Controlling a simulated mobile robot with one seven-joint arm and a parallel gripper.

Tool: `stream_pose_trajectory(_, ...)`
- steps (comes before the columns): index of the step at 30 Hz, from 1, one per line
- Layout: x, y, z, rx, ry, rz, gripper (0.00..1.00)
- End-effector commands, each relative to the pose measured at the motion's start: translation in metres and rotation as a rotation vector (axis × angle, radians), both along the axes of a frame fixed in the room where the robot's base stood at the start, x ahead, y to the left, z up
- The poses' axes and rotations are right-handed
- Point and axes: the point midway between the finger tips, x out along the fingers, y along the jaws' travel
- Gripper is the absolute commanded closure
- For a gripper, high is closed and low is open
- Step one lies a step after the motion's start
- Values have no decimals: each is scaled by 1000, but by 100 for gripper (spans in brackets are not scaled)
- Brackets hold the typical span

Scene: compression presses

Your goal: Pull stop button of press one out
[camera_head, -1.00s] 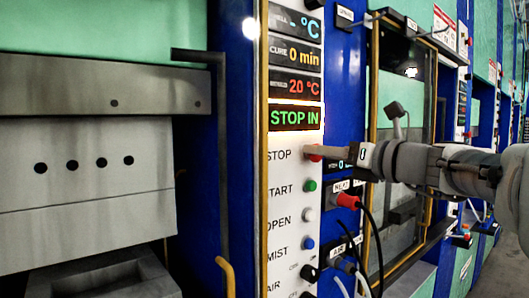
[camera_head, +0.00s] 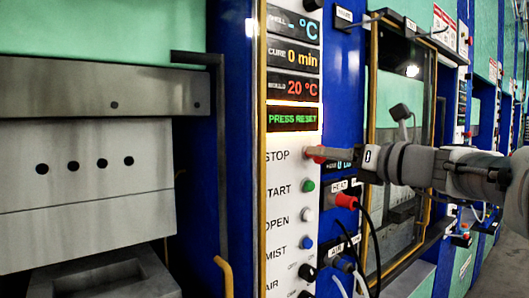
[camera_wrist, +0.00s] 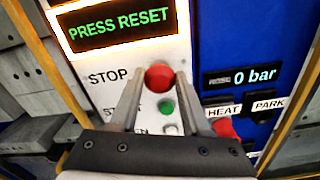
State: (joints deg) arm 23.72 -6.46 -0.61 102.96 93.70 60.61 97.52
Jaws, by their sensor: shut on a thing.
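The red stop button (camera_wrist: 159,78) sits beside the word STOP on the white control panel (camera_head: 280,190) of the near press. In the wrist view my gripper (camera_wrist: 158,84) has one finger on each side of the button, shut on it. In the head view my gripper (camera_head: 314,153) reaches in from the right and hides most of the button. The panel display (camera_head: 293,119) reads PRESS RESET in green; it also shows in the wrist view (camera_wrist: 121,25).
Below the stop button are a green START button (camera_head: 308,186), a white OPEN button (camera_head: 306,215) and a blue MIST button (camera_head: 305,243). A yellow rail (camera_head: 262,200) runs beside the panel.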

Motion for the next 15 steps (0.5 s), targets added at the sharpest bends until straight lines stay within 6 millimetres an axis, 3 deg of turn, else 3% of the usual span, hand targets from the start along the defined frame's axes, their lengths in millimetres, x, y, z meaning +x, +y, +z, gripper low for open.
stream_pose_trajectory(3, -1, -2, -1, -2, 2, -2, 100)
stream_pose_trajectory(4, -1, -2, -1, -2, 2, -2, 51)
stream_pose_trajectory(9, -1, -1, -1, -2, 2, -2, 22)
stream_pose_trajectory(15, 0, -1, -1, -2, 1, -2, 22)
